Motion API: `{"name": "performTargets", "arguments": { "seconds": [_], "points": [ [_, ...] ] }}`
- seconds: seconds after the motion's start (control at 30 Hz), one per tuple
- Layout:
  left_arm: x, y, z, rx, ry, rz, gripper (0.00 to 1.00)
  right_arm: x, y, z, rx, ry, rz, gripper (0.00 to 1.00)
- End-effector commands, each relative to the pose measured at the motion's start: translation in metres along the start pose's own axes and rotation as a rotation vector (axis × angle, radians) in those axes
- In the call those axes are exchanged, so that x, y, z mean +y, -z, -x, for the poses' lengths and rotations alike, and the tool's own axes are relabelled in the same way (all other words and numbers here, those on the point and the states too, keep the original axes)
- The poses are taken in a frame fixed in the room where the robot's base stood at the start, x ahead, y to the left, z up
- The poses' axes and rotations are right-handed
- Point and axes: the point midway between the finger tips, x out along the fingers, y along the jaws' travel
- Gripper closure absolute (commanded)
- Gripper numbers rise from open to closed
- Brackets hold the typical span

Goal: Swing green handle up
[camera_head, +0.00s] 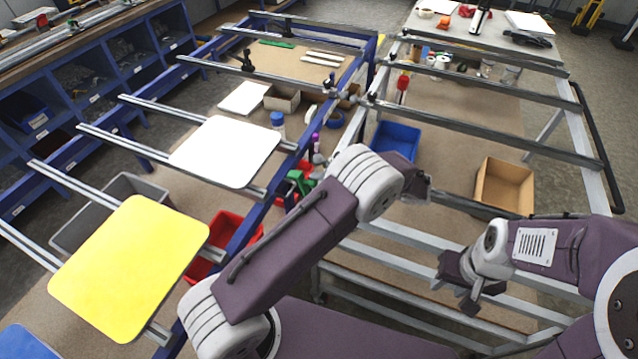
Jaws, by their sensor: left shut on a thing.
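A small green handle (303,184) shows beside the blue frame rail, just left of my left arm's wrist, with red parts near it. The arm partly covers this area. My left gripper (423,189) is at the far end of that wrist, right of the green part, over the metal frame. It is small and mostly turned away. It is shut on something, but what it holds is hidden. My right gripper (472,294) hangs over the lower rails of the right metal frame, apart from the handle. Its finger gap is unclear.
A white sign plate (225,151) and a yellow sign plate (130,268) lie on rails at left. A red bin (237,228), a blue bin (396,139) and a cardboard box (504,187) stand nearby. Metal rails (480,127) cross the right side.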

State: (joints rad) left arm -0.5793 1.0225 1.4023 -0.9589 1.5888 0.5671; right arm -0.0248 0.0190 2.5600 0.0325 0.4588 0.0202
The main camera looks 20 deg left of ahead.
Motion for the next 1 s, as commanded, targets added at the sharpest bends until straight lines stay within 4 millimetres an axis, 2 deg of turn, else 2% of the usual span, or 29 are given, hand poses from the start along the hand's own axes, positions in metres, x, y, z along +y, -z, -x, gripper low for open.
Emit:
{"name": "performTargets", "arguments": {
  "seconds": [0.03, 0.43, 0.47, 0.53, 0.87, 1.0],
  "points": [
    [0.005, 0.001, 0.000, 0.002, -0.009, -0.003, 1.00, 0.000, 0.000, -0.002, 0.000, 0.000, 0.000, 0.64],
    [0.008, 0.001, -0.001, 0.001, -0.013, -0.007, 1.00, 0.000, 0.000, -0.002, 0.000, 0.000, 0.000, 0.64],
    [0.008, 0.001, -0.001, 0.001, -0.013, -0.007, 0.73, 0.000, 0.000, -0.002, 0.000, 0.000, 0.000, 0.64],
    [0.008, 0.001, -0.001, 0.000, -0.012, -0.007, 0.54, 0.000, 0.000, -0.002, 0.000, 0.000, 0.000, 0.64],
    [0.005, 0.001, 0.002, 0.001, -0.009, -0.004, 0.54, 0.000, 0.000, -0.003, 0.000, 0.000, 0.000, 0.64],
    [0.007, 0.003, 0.025, 0.005, -0.009, -0.003, 0.54, 0.000, -0.001, -0.009, 0.000, 0.000, 0.000, 0.64]
  ]
}}
